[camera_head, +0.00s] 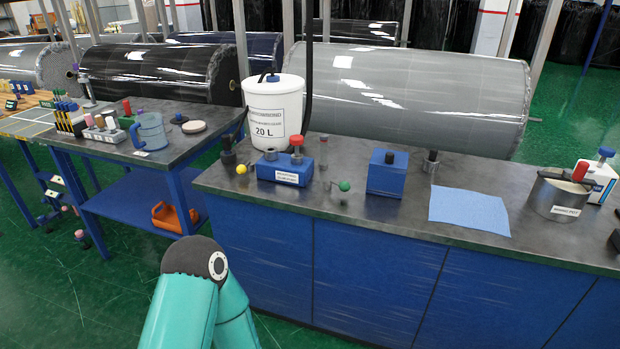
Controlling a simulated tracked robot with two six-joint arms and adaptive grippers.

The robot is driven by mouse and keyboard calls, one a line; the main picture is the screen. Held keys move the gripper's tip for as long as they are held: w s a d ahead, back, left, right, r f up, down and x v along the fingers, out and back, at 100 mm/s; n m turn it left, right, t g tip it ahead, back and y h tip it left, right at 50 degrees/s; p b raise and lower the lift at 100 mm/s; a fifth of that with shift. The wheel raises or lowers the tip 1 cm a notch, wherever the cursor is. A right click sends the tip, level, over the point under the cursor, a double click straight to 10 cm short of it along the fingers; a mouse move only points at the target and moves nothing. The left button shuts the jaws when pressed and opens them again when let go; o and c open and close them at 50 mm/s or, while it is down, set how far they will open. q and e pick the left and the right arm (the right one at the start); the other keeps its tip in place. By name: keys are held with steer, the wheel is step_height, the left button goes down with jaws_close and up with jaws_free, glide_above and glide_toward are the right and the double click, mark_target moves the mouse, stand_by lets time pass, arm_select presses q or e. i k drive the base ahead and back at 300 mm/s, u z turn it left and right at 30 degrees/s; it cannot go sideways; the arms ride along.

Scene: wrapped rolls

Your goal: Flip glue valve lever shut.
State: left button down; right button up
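A blue valve block (281,176) with a white label sits on the dark-topped bench; the label is too small to read. A red-capped fitting (297,150) rises from it. A lever with a yellow ball (241,169) is at its left and one with a green ball (344,186) at its right. I cannot tell for certain which lever is the glue valve's, or whether it is open. A white 20 L bucket (273,113) stands behind the block. My teal arm's bent joint shows at the bottom, in front of the bench and apart from the levers. Neither gripper is in view.
A second blue block (387,172), a light blue cloth (470,210) and a metal pot (559,196) stand or lie along the bench to the right. A side table at left holds a blue jug (150,131). Large wrapped rolls (420,92) lie behind.

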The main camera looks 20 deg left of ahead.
mark_target(344, 186)
steer(key=z, duration=0.15)
steer(key=i, duration=0.85)
steer(key=u, duration=0.2)
steer(key=k, duration=0.9)
steer(key=z, duration=0.2)
steer(key=i, duration=0.9)
steer(key=u, duration=0.05)
